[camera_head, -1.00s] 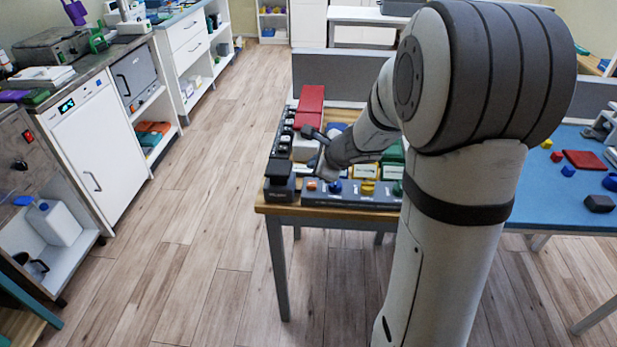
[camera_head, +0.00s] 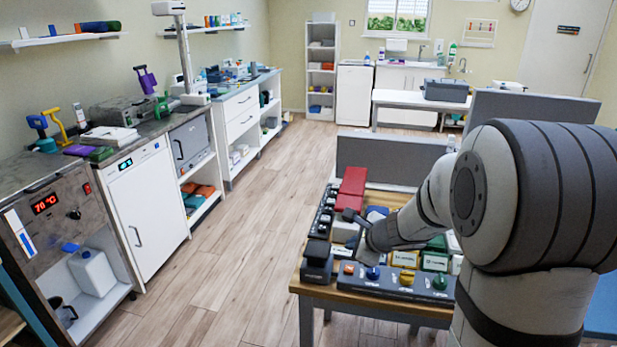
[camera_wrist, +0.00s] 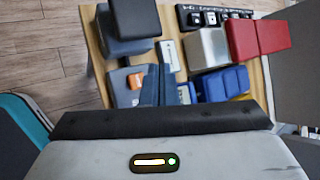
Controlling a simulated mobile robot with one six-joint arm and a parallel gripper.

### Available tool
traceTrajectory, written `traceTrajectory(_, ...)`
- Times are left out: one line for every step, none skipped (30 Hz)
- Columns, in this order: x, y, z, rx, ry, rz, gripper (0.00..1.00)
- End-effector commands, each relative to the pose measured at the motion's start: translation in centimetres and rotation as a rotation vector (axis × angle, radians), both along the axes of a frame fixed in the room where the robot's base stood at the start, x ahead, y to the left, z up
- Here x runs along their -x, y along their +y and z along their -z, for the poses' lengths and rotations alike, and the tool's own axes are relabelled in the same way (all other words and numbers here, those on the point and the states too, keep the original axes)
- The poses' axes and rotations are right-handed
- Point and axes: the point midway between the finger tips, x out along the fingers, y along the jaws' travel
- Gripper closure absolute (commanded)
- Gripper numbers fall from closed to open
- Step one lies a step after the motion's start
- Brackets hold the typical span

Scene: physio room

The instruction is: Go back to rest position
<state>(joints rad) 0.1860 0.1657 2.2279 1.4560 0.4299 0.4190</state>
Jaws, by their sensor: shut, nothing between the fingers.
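My gripper (camera_head: 354,222) is shut and empty. In the head view it hangs above the left part of a wooden table (camera_head: 318,293), with my white and grey arm reaching in from the right. The wrist view shows its narrow dark fingers (camera_wrist: 158,82) close together over the table. I cannot tell how high the fingertips are above the things below. My arm hides the right part of the table in the head view.
The table holds a dark box (camera_head: 317,262), a red block (camera_head: 352,181), a grey panel with coloured knobs (camera_head: 405,284) and several labelled boxes. A grey partition (camera_head: 385,160) stands behind. Counters with a white fridge (camera_head: 147,208) line the left. Wooden floor (camera_head: 240,265) between is clear.

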Motion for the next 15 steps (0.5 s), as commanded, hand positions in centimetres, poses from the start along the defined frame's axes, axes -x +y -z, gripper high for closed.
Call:
traceTrajectory(0.6,0.7,-0.9,0.028,-0.013,-0.053,1.00)
traceTrajectory(1.2,1.2,-1.4,0.051,-0.022,-0.099,1.00)
traceTrajectory(2.2,1.9,-2.2,0.091,-0.033,-0.173,1.00)
traceTrajectory(3.1,2.6,-2.8,0.126,-0.044,-0.237,1.00)
traceTrajectory(4.1,3.2,-3.4,0.168,-0.055,-0.310,1.00)
traceTrajectory(5.7,4.1,-4.2,0.226,-0.069,-0.414,1.00)
traceTrajectory(6.9,4.6,-4.7,0.272,-0.078,-0.493,1.00)
traceTrajectory(8.2,5.1,-5.2,0.321,-0.085,-0.574,1.00)
traceTrajectory(10.0,5.6,-5.7,0.385,-0.094,-0.680,1.00)
traceTrajectory(11.3,5.9,-6.0,0.433,-0.097,-0.758,1.00)
traceTrajectory(12.7,6.0,-6.3,0.482,-0.099,-0.836,1.00)
traceTrajectory(14.4,6.1,-6.6,0.548,-0.102,-0.938,1.00)
traceTrajectory(15.7,6.0,-6.8,0.599,-0.099,-1.012,1.00)
traceTrajectory(17.0,5.8,-7.0,0.648,-0.096,-1.086,1.00)
traceTrajectory(18.7,5.5,-7.2,0.714,-0.088,-1.179,1.00)
